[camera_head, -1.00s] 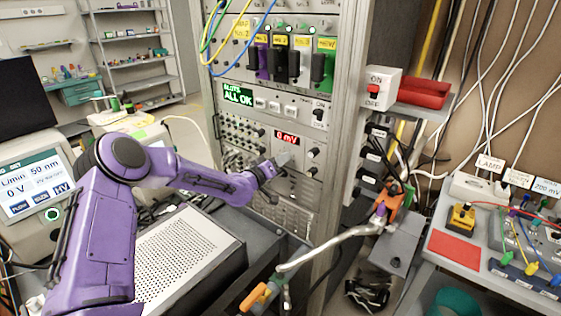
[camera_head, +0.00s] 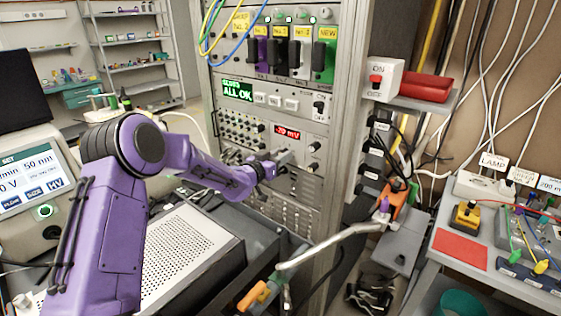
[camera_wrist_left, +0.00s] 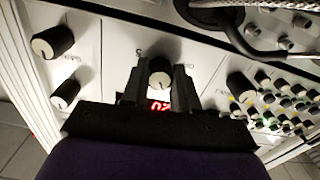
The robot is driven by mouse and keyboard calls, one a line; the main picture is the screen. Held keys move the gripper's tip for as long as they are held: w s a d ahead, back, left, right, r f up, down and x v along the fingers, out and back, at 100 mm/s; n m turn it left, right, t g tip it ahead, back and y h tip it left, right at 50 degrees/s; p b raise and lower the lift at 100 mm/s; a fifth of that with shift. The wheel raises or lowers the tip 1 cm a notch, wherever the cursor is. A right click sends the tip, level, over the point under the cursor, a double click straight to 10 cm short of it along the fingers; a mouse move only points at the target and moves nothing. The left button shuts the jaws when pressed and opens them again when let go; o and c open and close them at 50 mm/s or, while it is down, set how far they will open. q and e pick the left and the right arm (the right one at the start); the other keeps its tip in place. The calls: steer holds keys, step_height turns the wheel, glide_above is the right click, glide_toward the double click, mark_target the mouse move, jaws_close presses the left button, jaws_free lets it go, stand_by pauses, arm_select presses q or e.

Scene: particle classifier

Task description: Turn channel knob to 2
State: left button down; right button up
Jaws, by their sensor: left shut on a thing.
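My left gripper (camera_head: 280,161) reaches the rack's lower panel from the left in the head view. In the left wrist view its black fingers (camera_wrist_left: 158,85) are on both sides of a round knob (camera_wrist_left: 160,70) with a light face and a dark pointer mark, and are shut on it. A red display (camera_head: 287,131) above the gripper seems to read -20 mV; part of it shows between the fingers in the wrist view (camera_wrist_left: 159,106). The knob's scale labels are too small to read. My right gripper is not in view.
Two dark knobs (camera_head: 314,147) sit right of the display. A panel of many small knobs (camera_head: 240,128) lies to its left. Above is a green ALL OK screen (camera_head: 238,91). A perforated box (camera_head: 185,252) stands below my arm. Cables hang at the right.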

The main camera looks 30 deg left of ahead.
arm_select(q)
steer(key=shift+m+b, duration=0.45)
steer(key=shift+m, duration=0.35)
steer(key=c, duration=0.8)
jaws_free()
steer(key=shift+c, duration=0.2)
steer(key=s+b, duration=0.2)
steer(key=s, duration=0.8)
steer(key=shift+s+a+b, duration=0.25)
steer(key=shift+a+b, duration=0.1)
steer(key=shift+a, duration=0.1)
